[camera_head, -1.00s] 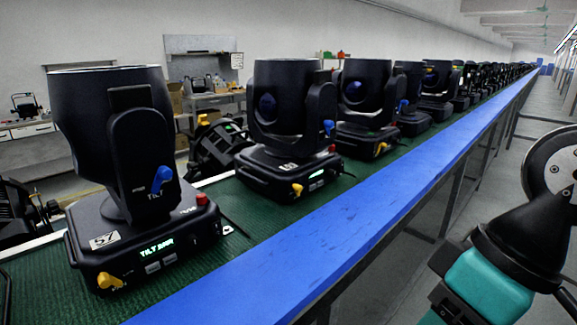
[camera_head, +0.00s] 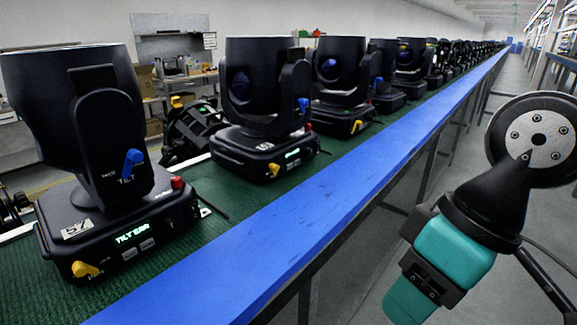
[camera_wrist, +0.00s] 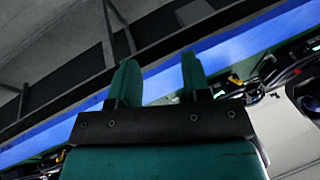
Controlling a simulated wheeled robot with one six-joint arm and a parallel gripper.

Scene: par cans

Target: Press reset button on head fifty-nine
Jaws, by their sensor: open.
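Several black moving heads stand in a row along a green-topped bench. The nearest head (camera_head: 95,130) carries a label 57 and a lit display that seems to read TILT ERR. It has a red button (camera_head: 177,182) on the right of its base, a blue lever and a yellow lever. The second head (camera_head: 262,95) has a lit display and a small red button (camera_head: 308,126); its label is too small to read surely. My gripper (camera_wrist: 160,65) is open and empty in the wrist view, its teal fingers apart over the blue bench edge. In the head view it is right of the bench, clear of the heads.
A blue rail (camera_head: 300,225) runs along the bench's front edge between my arm and the heads. An open grey aisle (camera_head: 500,225) lies to the right. A workbench (camera_head: 180,80) stands behind at the left. A dark cable lies on the green mat.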

